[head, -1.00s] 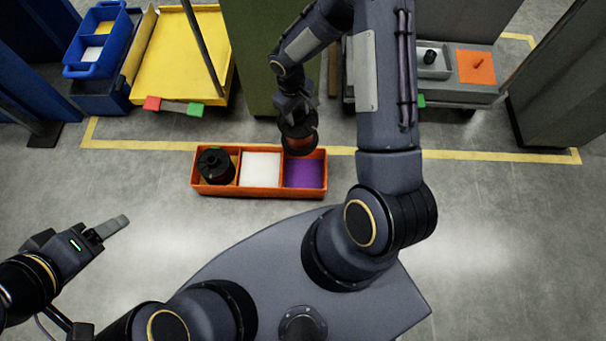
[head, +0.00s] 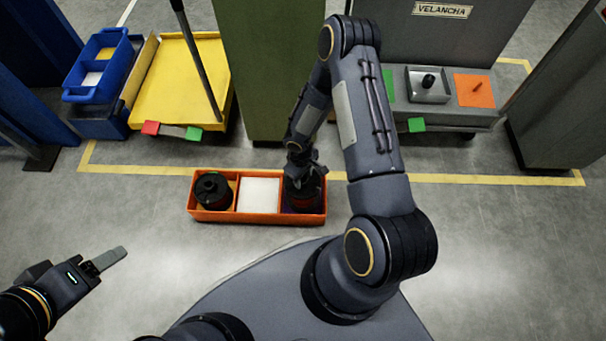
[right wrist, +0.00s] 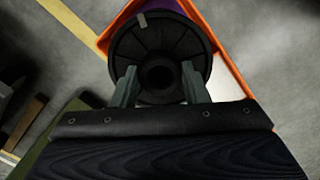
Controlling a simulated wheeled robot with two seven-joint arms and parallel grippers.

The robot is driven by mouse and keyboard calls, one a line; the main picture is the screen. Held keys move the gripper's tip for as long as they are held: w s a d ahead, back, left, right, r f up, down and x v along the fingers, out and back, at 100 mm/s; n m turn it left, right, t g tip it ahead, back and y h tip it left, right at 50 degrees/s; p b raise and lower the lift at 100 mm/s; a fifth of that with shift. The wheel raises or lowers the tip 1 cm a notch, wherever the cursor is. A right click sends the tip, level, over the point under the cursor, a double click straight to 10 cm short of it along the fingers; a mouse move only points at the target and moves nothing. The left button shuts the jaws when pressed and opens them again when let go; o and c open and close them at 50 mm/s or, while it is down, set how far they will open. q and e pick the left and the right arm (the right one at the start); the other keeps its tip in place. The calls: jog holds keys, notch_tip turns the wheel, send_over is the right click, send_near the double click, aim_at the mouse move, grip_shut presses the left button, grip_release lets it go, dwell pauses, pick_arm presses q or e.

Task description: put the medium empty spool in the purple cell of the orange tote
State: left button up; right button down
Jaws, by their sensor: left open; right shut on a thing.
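The orange tote (head: 262,216) stands on the floor ahead of me, with its white middle cell (head: 258,195) empty. Its right-hand cell is the purple one, and a bit of purple (right wrist: 197,10) shows past the spool in the right wrist view. My right gripper (head: 302,180) is low at the purple cell, shut on a dark spool (head: 304,197). The spool's round black flange (right wrist: 160,45) fills much of the right wrist view, between the two fingers (right wrist: 160,82). I cannot tell whether it touches the cell floor. My left gripper (head: 106,262) is open and empty, lower left.
Another black spool (head: 212,188) stands in the tote's left cell. A yellow cart (head: 180,80) and blue bins (head: 97,75) are at back left. A grey cart holding a tray (head: 428,88) and an orange square (head: 474,92) is at back right. A green pillar (head: 262,70) stands behind the tote.

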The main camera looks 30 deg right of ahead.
jog(key=shift+f+b, duration=0.6)
jog(key=shift+f, duration=1.05)
jog(key=shift+f, duration=0.15)
jog(key=c, duration=0.8)
grip_release()
